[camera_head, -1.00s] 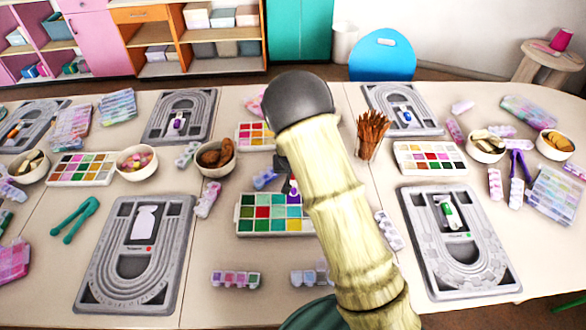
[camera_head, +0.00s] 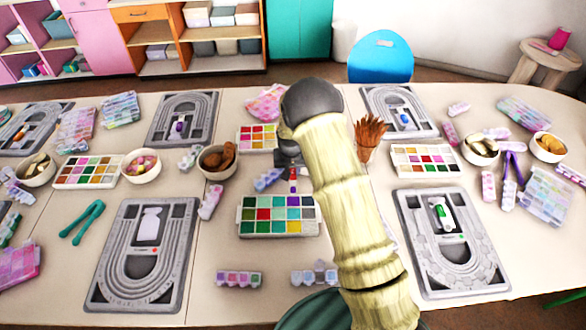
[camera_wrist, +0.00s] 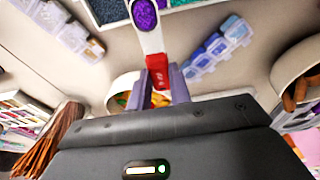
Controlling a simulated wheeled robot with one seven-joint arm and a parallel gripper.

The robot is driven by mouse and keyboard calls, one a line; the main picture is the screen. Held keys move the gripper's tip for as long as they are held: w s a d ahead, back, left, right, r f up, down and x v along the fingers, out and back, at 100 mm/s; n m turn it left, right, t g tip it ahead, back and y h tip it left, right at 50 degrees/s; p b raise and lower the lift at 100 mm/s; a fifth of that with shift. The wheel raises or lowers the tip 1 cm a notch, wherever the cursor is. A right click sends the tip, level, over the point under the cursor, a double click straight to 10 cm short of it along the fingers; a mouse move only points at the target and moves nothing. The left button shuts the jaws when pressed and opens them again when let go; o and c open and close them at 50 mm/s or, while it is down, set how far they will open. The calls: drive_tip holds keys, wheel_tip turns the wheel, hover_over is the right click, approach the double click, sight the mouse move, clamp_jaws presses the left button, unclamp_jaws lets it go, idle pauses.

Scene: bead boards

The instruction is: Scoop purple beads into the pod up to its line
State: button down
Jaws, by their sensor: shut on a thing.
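My gripper (camera_wrist: 165,88) is shut on a scoop (camera_wrist: 157,66) with a red and white handle. In the wrist view its round bowl holds purple beads (camera_wrist: 144,14). In the head view the scoop's red handle (camera_head: 293,174) shows at the back edge of the near bead tray (camera_head: 240,228), which has compartments of several colours. My arm hides part of that area. Small pods lie in the boards: one with green (camera_head: 441,213) at right, one with purple (camera_head: 180,128) at the back, one with blue (camera_head: 404,117). A white bottle shape (camera_head: 149,224) is on the left board. I cannot tell which pod is meant.
Bowls (camera_head: 217,170) and more bead trays (camera_head: 87,178) stand around the table. Teal tweezers (camera_head: 82,222) lie at left. Small lidded boxes (camera_head: 239,279) lie at the front. Bare table shows between them.

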drive_tip(key=shift+w+r+g+p, duration=0.3)
drive_tip(key=shift+r+g+p, duration=0.15)
drive_tip(key=shift+g+p, duration=0.35)
drive_tip(key=shift+d, duration=0.1)
drive_tip(key=s+d+f, duration=0.1)
drive_tip(key=s+d, duration=0.3)
drive_tip(key=s+d+f, duration=0.1)
drive_tip(key=s+d, duration=0.1)
drive_tip(key=s, duration=0.1)
drive_tip(key=shift+d+f, duration=0.35)
drive_tip(key=shift+d, duration=0.05)
drive_tip(key=s+d, duration=0.1)
drive_tip(key=s, duration=0.1)
drive_tip(key=s+d, duration=0.2)
drive_tip(key=s, duration=0.1)
drive_tip(key=s+d+f, duration=0.1)
drive_tip(key=s, duration=0.2)
drive_tip(key=shift+d, duration=0.2)
drive_tip(key=shift+a, duration=0.15)
